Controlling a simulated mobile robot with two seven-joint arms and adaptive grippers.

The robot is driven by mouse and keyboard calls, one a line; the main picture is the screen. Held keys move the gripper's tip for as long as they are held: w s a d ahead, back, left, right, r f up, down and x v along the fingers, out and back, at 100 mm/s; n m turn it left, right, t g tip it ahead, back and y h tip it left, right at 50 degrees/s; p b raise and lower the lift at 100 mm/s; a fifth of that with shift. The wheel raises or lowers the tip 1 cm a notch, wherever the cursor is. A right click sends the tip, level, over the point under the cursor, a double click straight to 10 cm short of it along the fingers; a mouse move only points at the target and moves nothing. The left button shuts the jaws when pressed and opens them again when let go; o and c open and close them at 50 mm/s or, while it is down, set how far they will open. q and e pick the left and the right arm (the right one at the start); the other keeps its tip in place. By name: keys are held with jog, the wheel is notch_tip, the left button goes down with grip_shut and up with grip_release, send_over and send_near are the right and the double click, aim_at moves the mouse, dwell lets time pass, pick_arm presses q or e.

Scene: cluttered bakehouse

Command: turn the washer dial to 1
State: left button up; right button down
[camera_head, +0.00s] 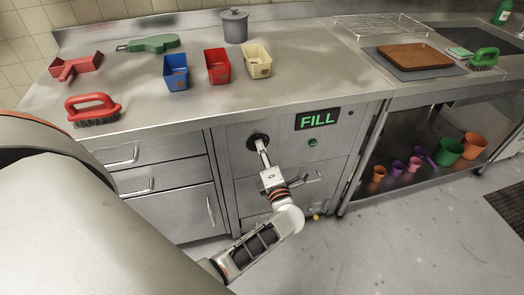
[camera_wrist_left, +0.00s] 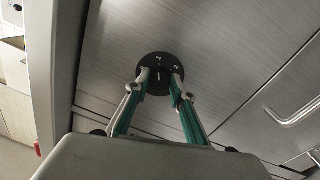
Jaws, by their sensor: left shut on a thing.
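The washer dial is a round black disc with small white numerals on the steel front panel under the counter. In the left wrist view the dial (camera_wrist_left: 159,70) sits between and behind my two fingertips. In the head view the dial (camera_head: 258,141) is partly covered by my left gripper (camera_head: 262,150), which reaches it from below. My left gripper (camera_wrist_left: 159,84) is shut on the dial's knob, its fingers one on each side. Which numeral the dial points to is too small to tell. A lit green FILL display (camera_head: 317,118) is right of the dial. My right gripper is not seen.
On the counter (camera_head: 135,100) are a red brush (camera_head: 93,108), blue (camera_head: 176,72), red (camera_head: 217,66) and cream (camera_head: 257,61) tubs, and a grey pot (camera_head: 235,26). A drawer handle (camera_wrist_left: 294,113) juts out right of the dial. Floor below is clear.

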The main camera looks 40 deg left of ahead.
pick_arm(q)
jog(key=o, duration=1.1)
jog(key=v, duration=0.7)
jog(key=shift+d, duration=0.25)
jog(key=shift+s, duration=0.15)
